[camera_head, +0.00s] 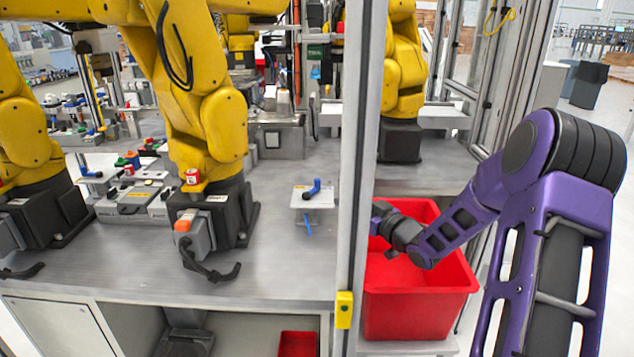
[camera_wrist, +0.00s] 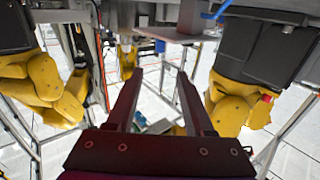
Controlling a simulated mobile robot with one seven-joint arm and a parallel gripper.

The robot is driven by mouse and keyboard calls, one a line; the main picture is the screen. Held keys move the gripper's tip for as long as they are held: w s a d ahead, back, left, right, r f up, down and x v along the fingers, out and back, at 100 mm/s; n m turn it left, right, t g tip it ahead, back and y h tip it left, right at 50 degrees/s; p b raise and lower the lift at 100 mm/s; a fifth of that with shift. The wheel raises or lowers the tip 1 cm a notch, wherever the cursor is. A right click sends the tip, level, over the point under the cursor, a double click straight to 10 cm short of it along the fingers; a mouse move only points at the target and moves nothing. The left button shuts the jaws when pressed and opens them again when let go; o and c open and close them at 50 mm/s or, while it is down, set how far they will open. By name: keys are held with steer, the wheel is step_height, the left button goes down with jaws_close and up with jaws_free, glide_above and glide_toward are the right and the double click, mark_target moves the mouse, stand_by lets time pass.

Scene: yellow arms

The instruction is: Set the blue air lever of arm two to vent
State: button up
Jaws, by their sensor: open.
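A blue lever (camera_head: 312,188) sits on a small pale plate (camera_head: 322,201) on a stand, to the right of the middle yellow arm (camera_head: 207,125). Its handle slants up to the right. A second blue lever (camera_head: 88,168) stands at the left, between the yellow arms. I cannot read which arm is number two. My gripper (camera_head: 378,219) is over the red bin, right of the post and apart from the near lever; the post may hide its tips. In the wrist view, which looks inverted, my gripper (camera_wrist: 158,76) is open and empty. A small blue piece (camera_wrist: 160,46), likely the near lever, shows beyond it.
An upright metal post (camera_head: 356,130) stands between my gripper and the near lever, with a yellow box (camera_head: 344,310) on it. The red bin (camera_head: 420,305) is below my gripper. The grey table (camera_head: 270,255) is clear around the lever stand. A black cable (camera_head: 215,275) lies left of it.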

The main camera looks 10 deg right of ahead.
mark_target(318, 179)
steer(key=x, duration=1.4)
steer(key=shift+b, duration=0.4)
steer(key=shift+s, duration=0.1)
jaws_close()
